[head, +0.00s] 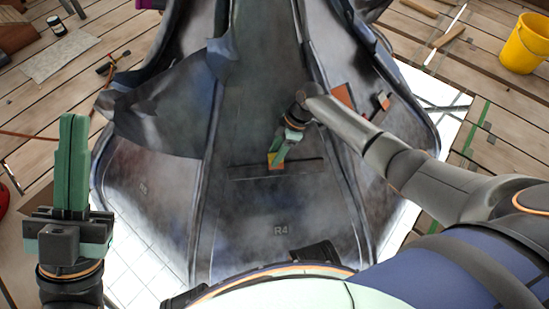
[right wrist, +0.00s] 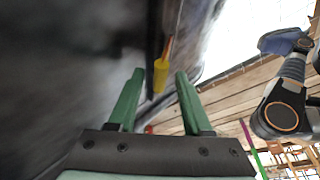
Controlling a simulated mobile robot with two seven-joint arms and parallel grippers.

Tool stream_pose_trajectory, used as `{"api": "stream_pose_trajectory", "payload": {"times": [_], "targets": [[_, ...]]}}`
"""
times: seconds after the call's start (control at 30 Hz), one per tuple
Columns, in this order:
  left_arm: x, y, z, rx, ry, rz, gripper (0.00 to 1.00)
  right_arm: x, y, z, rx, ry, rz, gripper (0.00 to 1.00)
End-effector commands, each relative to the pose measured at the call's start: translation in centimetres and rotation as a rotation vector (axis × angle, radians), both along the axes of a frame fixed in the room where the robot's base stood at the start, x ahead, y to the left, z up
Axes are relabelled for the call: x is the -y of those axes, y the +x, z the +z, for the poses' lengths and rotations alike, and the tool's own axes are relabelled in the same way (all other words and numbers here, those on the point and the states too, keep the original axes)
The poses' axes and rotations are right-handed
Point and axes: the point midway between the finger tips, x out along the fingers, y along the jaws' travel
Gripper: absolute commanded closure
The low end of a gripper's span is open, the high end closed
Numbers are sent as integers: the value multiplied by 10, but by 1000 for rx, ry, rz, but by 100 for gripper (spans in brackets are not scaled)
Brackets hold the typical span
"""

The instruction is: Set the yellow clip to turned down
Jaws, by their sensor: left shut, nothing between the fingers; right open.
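The yellow clip (right wrist: 161,75) shows in the right wrist view as a small yellow piece by a dark edge, with an orange strip above it. It appears between the fingertips of my right gripper (right wrist: 158,74), which is open with a gap on each side. The clip's exact tilt is hard to tell. My left gripper (head: 73,120) is shut and empty, pointing up at the far left, away from the panel.
The spire's dark metal panels (head: 150,185) fill the middle, with a loose dark sheet (head: 165,110) at upper left. More orange patches (head: 343,97) lie to the right. A yellow bucket (head: 525,45) and a wooden-handled tool (head: 448,36) rest on the plank floor.

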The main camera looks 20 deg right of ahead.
Motion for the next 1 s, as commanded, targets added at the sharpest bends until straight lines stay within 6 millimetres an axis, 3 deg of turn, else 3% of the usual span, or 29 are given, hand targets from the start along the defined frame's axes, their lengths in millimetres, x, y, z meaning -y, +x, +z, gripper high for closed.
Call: {"api": "stream_pose_trajectory", "payload": {"times": [0.1, 0.43, 0.87, 1.0], "targets": [[1, 1, -7, -4, -3, 3, 100, -4, 0, -10, 0, -1, 0, 50], [1, 1, -6, -5, -12, 6, 100, -5, 0, -11, 1, 0, 0, 50], [0, 1, -6, -3, -9, 7, 100, -5, 0, -11, 0, 0, 0, 98], [0, 1, -6, -2, -4, 6, 100, -5, 0, -11, 0, 0, 0, 100]]}}
